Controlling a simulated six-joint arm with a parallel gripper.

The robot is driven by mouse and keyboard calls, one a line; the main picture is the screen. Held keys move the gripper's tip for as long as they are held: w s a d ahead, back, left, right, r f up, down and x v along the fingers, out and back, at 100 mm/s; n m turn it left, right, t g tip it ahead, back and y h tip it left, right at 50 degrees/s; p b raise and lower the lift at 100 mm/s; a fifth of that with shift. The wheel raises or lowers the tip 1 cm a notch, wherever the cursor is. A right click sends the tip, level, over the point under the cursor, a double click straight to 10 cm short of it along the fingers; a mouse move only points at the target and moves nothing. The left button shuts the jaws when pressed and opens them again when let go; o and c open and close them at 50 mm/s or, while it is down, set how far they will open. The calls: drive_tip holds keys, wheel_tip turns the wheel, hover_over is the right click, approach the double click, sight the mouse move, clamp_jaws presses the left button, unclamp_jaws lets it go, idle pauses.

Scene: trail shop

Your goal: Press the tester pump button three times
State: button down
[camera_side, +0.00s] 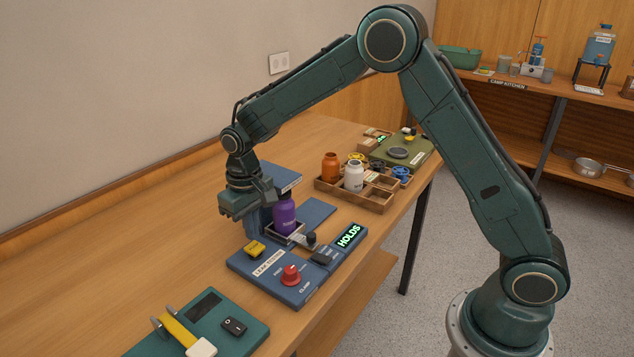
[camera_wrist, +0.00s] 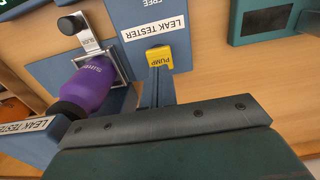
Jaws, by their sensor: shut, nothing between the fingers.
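The blue leak tester (camera_side: 267,266) sits on the wooden bench. Its yellow pump button (camera_side: 254,248) shows at the near left, and in the wrist view (camera_wrist: 159,56) it carries the word PUMP. A purple bottle (camera_side: 284,213) stands in the tester's square holder and shows in the wrist view (camera_wrist: 92,84). A green display (camera_side: 348,236) reads HOLDS. My gripper (camera_side: 238,208) is shut and empty, over the pump button side of the tester. In the wrist view its fingertips (camera_wrist: 157,80) point at the button's lower edge; I cannot tell whether they touch it.
A red clamp knob (camera_side: 291,273) stands at the tester's front. A green device with a yellow strap (camera_side: 178,331) lies at the near left. A wooden crate (camera_side: 372,196) with bottles is behind. The bench to the left is clear.

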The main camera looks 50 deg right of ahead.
sight(256, 246)
drive_tip(key=shift+r, duration=1.95)
drive_tip(key=shift+r, duration=0.1)
drive_tip(key=s+d+r+t, duration=0.1)
drive_tip(key=s+d+r, duration=0.1)
drive_tip(key=s+r, duration=0.5)
drive_tip(key=s+d+r+t, duration=0.2)
drive_tip(key=s+d+r, duration=0.1)
drive_tip(key=s+r, duration=0.4)
drive_tip(key=s+d+t, duration=0.2)
drive_tip(key=s, duration=1.5)
drive_tip(key=shift+d+r+t, duration=0.3)
drive_tip(key=shift+d+r, duration=0.1)
